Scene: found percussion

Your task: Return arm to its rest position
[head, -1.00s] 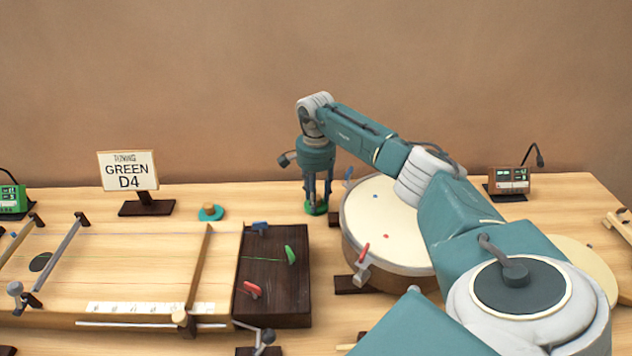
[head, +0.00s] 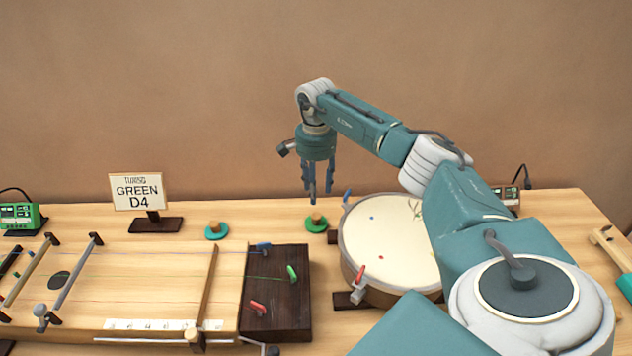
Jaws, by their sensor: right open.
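My right gripper (head: 318,188) hangs fingers-down at the end of my right arm, in the upper middle of the head view. It is open and empty. It is above a green disc with a small wooden knob (head: 317,222), which sits on the table left of the round drum (head: 392,245). Clear space shows between the fingertips and the disc. My left gripper is not in view.
A stringed wooden board with a dark peg block (head: 278,318) and coloured pegs fills the left. A "GREEN D4" sign (head: 138,191), a teal disc (head: 216,231) and a green device (head: 20,216) stand behind it. A brown device (head: 507,197) is partly hidden by my arm.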

